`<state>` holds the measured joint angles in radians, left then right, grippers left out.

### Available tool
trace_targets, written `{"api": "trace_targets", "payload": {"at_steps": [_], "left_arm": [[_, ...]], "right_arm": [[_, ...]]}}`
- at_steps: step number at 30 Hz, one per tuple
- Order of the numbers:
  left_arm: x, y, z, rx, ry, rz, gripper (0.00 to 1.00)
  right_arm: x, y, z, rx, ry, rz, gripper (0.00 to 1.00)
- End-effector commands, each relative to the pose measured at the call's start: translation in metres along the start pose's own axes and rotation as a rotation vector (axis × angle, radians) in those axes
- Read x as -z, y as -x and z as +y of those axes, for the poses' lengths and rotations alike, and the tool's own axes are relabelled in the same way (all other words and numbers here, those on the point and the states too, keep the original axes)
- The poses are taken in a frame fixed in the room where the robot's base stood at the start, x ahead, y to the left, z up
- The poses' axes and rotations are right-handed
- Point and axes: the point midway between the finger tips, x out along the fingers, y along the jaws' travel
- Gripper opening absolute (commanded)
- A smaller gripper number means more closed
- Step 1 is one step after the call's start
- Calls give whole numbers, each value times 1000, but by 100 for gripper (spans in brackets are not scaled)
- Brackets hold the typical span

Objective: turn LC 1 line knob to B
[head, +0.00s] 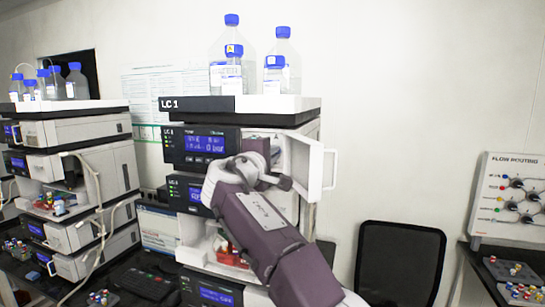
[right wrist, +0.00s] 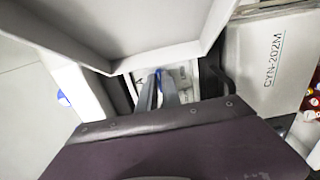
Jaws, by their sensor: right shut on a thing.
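The LC 1 column stack (head: 185,104) stands in the middle of the head view with its label on the top edge. My right arm reaches up into its upper open bay, beside an open white door (head: 315,168). In the right wrist view my right gripper's fingers (right wrist: 160,82) are shut on a small blue part, seemingly the line knob (right wrist: 159,73), in front of a white plate (right wrist: 185,73). The knob's pointer and its A/B setting cannot be read. In the head view the fingertips and knob are hidden by my wrist. My left gripper is not in view.
Blue-capped bottles (head: 283,55) stand on top of the stack. Another stack (head: 85,130) is at the left. A flow routing board (head: 508,200) with several black knobs is at the right, behind trays of vials (head: 512,270). A black chair (head: 400,260) stands between.

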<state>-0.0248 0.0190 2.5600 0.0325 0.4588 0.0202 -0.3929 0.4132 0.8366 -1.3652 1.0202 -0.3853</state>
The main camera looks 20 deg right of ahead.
Motion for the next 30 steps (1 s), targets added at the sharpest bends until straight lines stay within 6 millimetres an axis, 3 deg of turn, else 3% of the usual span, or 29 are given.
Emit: {"api": "trace_targets", "payload": {"at_steps": [16, 17, 18, 26, 30], "left_arm": [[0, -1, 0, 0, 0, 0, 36], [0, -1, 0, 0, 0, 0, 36], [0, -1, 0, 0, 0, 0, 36], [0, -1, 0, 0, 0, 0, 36], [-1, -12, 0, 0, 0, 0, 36]], "right_arm": [[0, 0, 0, 1, -23, -1, 0], [0, 0, 0, 1, -23, -1, 14], [0, 0, 0, 1, -23, -1, 17], [0, 0, 0, 0, -22, 0, 17], [1, 15, -4, 0, -23, 3, 17]]}}
